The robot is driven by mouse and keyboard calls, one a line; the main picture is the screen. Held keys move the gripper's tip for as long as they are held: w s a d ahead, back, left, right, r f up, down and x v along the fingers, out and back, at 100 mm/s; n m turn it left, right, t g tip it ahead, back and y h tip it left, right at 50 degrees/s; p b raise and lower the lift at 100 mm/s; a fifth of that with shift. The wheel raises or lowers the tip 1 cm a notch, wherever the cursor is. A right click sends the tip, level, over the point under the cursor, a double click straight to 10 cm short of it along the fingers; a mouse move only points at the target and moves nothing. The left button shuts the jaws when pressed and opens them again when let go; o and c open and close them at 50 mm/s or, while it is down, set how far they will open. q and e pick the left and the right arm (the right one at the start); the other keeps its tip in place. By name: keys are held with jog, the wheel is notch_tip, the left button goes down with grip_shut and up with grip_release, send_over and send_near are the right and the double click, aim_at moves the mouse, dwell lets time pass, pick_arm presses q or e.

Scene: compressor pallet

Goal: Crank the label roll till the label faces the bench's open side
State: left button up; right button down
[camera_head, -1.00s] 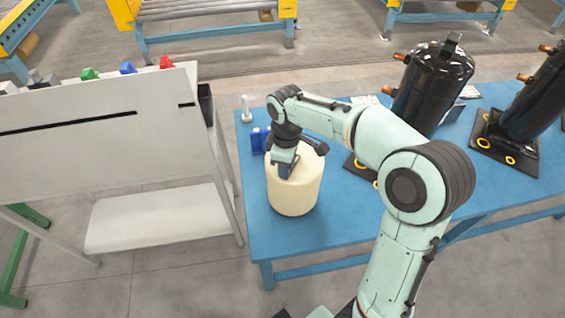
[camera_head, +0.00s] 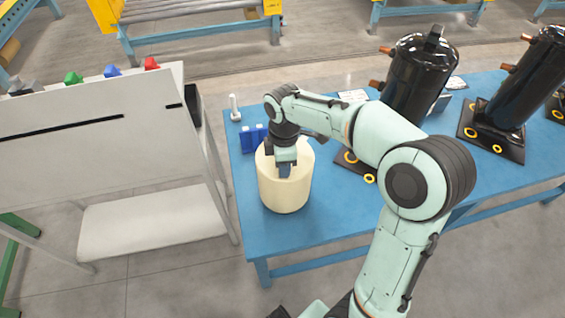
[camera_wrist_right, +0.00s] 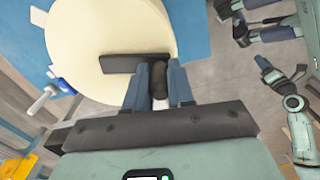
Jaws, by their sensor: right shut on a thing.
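The label roll (camera_head: 284,190) is a wide cream cylinder standing upright on the blue bench (camera_head: 290,230), near its left end. In the right wrist view its round cream top (camera_wrist_right: 105,30) carries a dark crank bar with an upright dark knob (camera_wrist_right: 160,78). My right gripper (camera_head: 285,172) points down over the roll's top. In the right wrist view its two blue-grey fingers (camera_wrist_right: 159,85) are shut on the crank knob, near the roll's rim. No label shows on the part of the roll's side that I see.
Blue blocks (camera_head: 253,137) and a white upright tool (camera_head: 234,108) stand behind the roll. Black compressors (camera_head: 420,75) stand to the right. A grey slanted panel (camera_head: 100,130) with coloured knobs is left of the bench. The bench's front left is clear.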

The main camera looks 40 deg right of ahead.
dwell(0.4)
jog(key=c, duration=1)
grip_release()
jog(key=shift+o, duration=0.2)
pick_arm(q)
jog(key=w+r+p, duration=0.1)
jog(key=r+p, duration=0.1)
jog(key=shift+w+r, duration=0.35)
jog(key=shift+w, duration=0.05)
pick_arm(e)
notch_tip(320, 180, up, 13)
jog(key=shift+r, duration=0.2)
pick_arm(q)
jog(key=shift+s, duration=0.1)
